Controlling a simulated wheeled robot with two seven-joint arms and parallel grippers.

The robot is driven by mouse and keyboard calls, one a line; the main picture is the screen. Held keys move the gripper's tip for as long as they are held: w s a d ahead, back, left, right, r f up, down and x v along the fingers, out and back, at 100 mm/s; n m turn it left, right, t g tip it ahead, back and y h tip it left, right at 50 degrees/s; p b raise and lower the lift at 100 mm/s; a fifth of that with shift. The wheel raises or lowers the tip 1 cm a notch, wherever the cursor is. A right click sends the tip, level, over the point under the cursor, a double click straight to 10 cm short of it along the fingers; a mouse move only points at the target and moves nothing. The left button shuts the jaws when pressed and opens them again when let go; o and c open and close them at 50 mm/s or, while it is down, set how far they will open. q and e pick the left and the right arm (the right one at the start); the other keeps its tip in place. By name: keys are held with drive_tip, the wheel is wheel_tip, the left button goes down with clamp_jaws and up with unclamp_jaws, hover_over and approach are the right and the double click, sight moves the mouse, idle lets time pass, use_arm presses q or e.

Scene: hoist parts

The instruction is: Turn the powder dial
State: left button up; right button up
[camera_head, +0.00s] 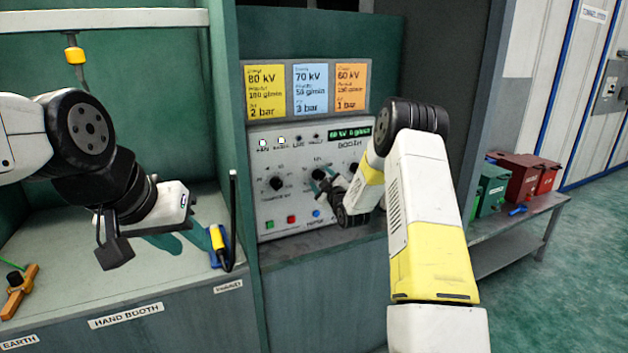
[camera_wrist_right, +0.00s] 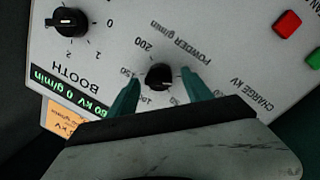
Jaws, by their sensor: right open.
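The powder dial (camera_wrist_right: 159,77) is a black knob on the pale control panel (camera_head: 300,208), marked POWDER g/min with a scale around it. In the right wrist view, upside down, it sits between the two teal fingertips of my right gripper (camera_wrist_right: 161,90). The fingers are open, with a gap on each side of the knob. In the head view the powder dial (camera_head: 318,175) is the middle knob, just left of my right gripper (camera_head: 328,181). The panel's green display (camera_wrist_right: 58,91) reads 60 kV 0 g/min. My left gripper (camera_head: 115,245) hangs over the hand booth; its jaw opening is unclear.
The charge dial (camera_head: 276,184) is left of the powder dial; another dial (camera_wrist_right: 68,21) shows in the wrist view. Yellow, blue and orange setting cards (camera_head: 310,88) stand above. A bench (camera_head: 520,215) holds red and green boxes.

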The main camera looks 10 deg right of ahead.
drive_tip(key=shift+w, duration=0.3)
clamp_jaws()
